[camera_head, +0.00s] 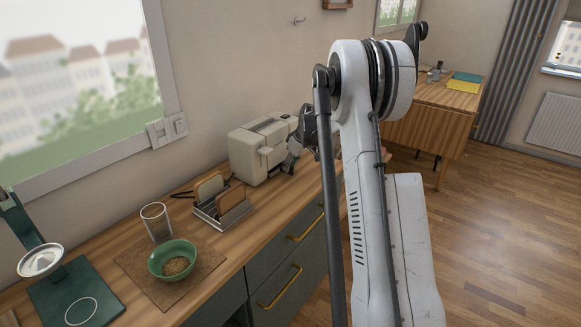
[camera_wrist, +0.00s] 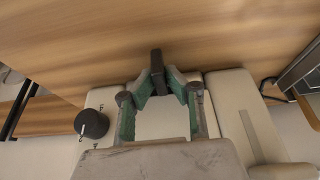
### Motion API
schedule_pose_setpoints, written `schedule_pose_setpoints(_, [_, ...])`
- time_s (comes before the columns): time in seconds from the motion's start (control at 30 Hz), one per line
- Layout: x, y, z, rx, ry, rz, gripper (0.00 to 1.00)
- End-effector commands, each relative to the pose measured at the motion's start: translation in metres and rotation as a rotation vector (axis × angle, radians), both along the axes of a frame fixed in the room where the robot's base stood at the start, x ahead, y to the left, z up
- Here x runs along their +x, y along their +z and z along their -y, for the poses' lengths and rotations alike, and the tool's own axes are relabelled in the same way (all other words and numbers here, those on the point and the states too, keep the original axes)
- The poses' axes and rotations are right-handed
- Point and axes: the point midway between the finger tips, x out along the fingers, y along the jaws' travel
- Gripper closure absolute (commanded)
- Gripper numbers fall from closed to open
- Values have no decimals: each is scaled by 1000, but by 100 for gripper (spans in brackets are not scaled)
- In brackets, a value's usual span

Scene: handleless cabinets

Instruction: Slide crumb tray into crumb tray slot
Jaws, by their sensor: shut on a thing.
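The cream toaster (camera_head: 250,153) stands on the wooden counter against the wall, and its pale end face fills the lower part of the wrist view (camera_wrist: 232,105). My gripper (camera_head: 291,165) is at the toaster's right end, low and close to the counter. In the wrist view my gripper (camera_wrist: 158,82) has its green fingers closed on a small dark upright piece (camera_wrist: 157,62), which seems to be part of the crumb tray. The crumb tray slot cannot be made out, and I cannot tell whether the tray touches the toaster.
A dark knob (camera_wrist: 91,124) sits on the toaster face beside my fingers. Drawers with brass handles lie below.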

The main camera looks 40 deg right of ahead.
Motion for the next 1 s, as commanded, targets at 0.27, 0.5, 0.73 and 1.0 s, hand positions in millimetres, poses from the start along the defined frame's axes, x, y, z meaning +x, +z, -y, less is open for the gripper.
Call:
schedule_pose_setpoints(0.27, [6, 0, -2, 0, 0, 0, 100])
schedule_pose_setpoints(0.5, [11, 0, -4, 0, 0, 0, 100])
schedule_pose_setpoints(0.73, [12, 0, -4, 0, 0, 0, 75])
schedule_pose_setpoints(1.0, [12, 0, -4, 0, 0, 0, 66])
